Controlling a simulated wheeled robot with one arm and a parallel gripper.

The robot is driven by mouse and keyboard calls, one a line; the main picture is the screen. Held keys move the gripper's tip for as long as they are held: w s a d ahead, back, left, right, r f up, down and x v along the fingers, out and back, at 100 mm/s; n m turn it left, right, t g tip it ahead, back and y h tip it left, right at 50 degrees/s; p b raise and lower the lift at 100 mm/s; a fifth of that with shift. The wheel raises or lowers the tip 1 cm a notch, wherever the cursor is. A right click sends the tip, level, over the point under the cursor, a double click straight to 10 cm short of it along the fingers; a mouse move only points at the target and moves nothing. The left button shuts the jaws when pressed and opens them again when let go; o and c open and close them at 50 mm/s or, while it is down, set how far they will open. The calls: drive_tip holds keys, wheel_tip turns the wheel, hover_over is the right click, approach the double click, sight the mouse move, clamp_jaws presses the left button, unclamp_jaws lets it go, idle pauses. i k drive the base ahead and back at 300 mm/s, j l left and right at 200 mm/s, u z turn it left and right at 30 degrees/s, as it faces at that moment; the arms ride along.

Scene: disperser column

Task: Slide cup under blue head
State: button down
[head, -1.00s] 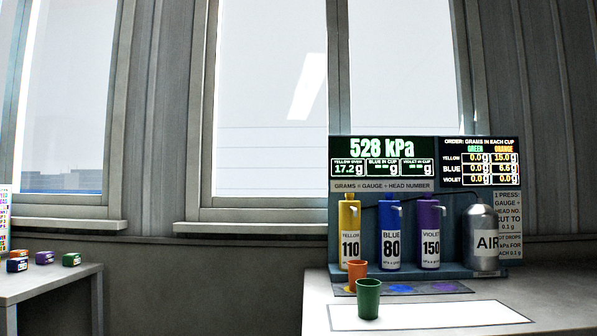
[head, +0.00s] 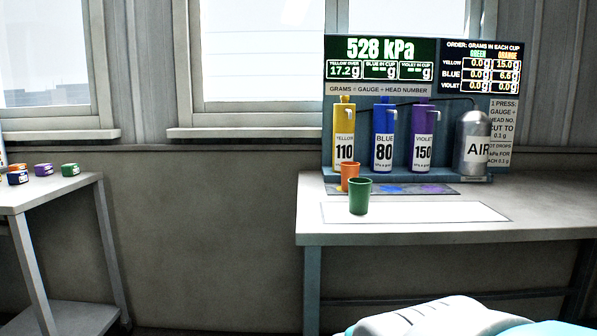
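An orange cup (head: 350,172) stands upright on the dark mat at the yellow spot, below the yellow head (head: 343,122) marked 110. A green cup (head: 360,197) stands in front of it on the white sheet and partly hides it. The blue head (head: 383,135), marked 80, is right of the yellow one, with a blue spot (head: 391,189) bare on the mat below it. The violet head (head: 422,137), marked 150, is further right. My gripper is not in view; a white and teal part of my own body shows at the bottom right.
A silver air tank (head: 473,143) stands right of the heads. The display (head: 380,50) reads 528 kPa and 17.2 g for yellow. The white sheet (head: 430,212) is clear right of the green cup. A side table (head: 40,192) with small coloured blocks stands at left.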

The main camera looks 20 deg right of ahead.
sight(348, 169)
drive_tip(key=i+j, duration=0.25)
drive_tip(key=i, duration=0.15)
drive_tip(key=i+j, duration=0.3)
drive_tip(key=i, duration=0.15)
drive_tip(key=i+j, duration=0.25)
drive_tip(key=i, duration=0.15)
drive_tip(key=i+j+z, duration=1.1)
drive_tip(key=j, duration=0.2)
